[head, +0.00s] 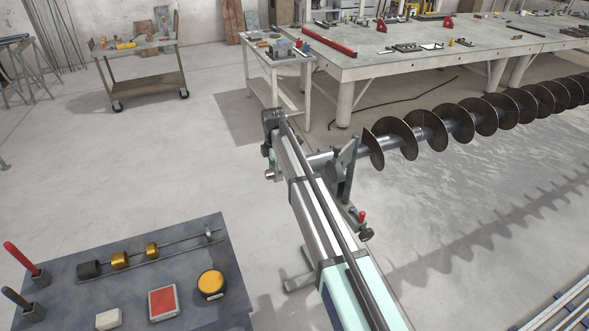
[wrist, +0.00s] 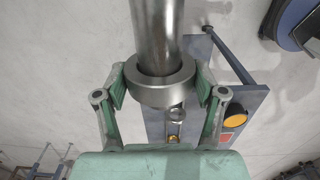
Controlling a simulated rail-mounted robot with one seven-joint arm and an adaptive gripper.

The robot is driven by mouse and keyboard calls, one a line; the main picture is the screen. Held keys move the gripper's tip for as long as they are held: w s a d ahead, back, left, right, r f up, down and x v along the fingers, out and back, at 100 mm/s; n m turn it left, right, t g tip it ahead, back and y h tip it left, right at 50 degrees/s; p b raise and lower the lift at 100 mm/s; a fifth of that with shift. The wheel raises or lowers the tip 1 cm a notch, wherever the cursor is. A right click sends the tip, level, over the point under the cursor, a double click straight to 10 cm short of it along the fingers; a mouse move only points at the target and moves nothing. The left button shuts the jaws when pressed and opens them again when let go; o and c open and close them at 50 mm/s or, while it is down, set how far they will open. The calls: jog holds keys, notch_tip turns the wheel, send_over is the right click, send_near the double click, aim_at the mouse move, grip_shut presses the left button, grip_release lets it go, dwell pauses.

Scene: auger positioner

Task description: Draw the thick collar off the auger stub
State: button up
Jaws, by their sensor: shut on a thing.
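The steel auger stub (wrist: 155,35) comes down from the top of the wrist view into the thick collar (wrist: 160,92), a plain grey ring. The collar sits around the stub, at or near its lower end in the picture; the stub's exact end is hidden. My gripper (wrist: 160,84) is shut on the collar, with one green finger on each side of it. In the head view the stub (head: 320,158) leads left from the spiral auger (head: 455,122) through an upright support (head: 346,165). My arm hides the collar there.
A dark table (head: 225,277) at lower left carries a rod with brass rings (head: 150,250), a red-topped block (head: 163,302), a yellow-topped round box (head: 211,284) and upright handles. A cart (head: 143,90) and a long workbench (head: 400,68) stand behind.

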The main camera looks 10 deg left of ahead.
jog(key=s+a, duration=0.3)
jog(key=a, duration=0.3)
jog(key=shift+s+a, duration=0.25)
jog(key=shift+s, duration=0.05)
dwell(0.9)
jog(key=shift+a, duration=0.1)
dwell(0.3)
